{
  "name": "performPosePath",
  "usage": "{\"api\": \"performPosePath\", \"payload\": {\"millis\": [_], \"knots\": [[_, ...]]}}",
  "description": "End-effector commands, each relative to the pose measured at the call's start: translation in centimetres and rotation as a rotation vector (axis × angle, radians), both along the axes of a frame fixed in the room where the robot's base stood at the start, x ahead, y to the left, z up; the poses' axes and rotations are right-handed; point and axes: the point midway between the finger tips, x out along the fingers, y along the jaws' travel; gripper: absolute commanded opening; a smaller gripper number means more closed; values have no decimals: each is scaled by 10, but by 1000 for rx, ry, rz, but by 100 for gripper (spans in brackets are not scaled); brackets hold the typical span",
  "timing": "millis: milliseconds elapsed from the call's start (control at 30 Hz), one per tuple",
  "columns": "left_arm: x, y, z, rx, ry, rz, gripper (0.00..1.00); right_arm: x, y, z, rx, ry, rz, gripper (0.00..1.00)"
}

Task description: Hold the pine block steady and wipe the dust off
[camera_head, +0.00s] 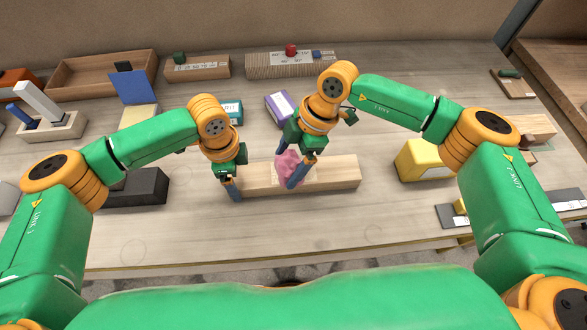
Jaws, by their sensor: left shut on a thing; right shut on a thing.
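The pine block (338,173) is a long pale wooden bar lying across the middle of the table. My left gripper (231,189) is shut on the block's left end. My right gripper (290,180) is shut on a pink cloth (287,165) and holds it at the top of the block, left of its middle. A pale patch shows beside the cloth; whether it is dust I cannot tell. The gripper and cloth hide part of the block's top.
A dark grey block (140,187) lies left of the pine block and a yellow box (423,160) right of it. A purple-and-white box (280,107) stands behind. A wooden tray (78,88) is at the back left.

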Motion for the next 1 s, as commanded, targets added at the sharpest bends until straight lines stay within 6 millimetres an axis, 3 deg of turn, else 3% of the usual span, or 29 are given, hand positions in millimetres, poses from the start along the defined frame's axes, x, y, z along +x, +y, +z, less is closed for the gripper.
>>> {"api": "performPosePath", "payload": {"millis": [367, 700, 1000], "knots": [[0, 0, 0, 0, -1, 1, 0, 0, 5, 1, 0, -1, -1, 46], [0, 0, 0, 0, -1, 1, 0, 0, -22, -2, -1, -1, 0, 46], [0, 0, 0, 0, -1, 1, 0, 0, -23, -2, -2, 0, 0, 46]]}}
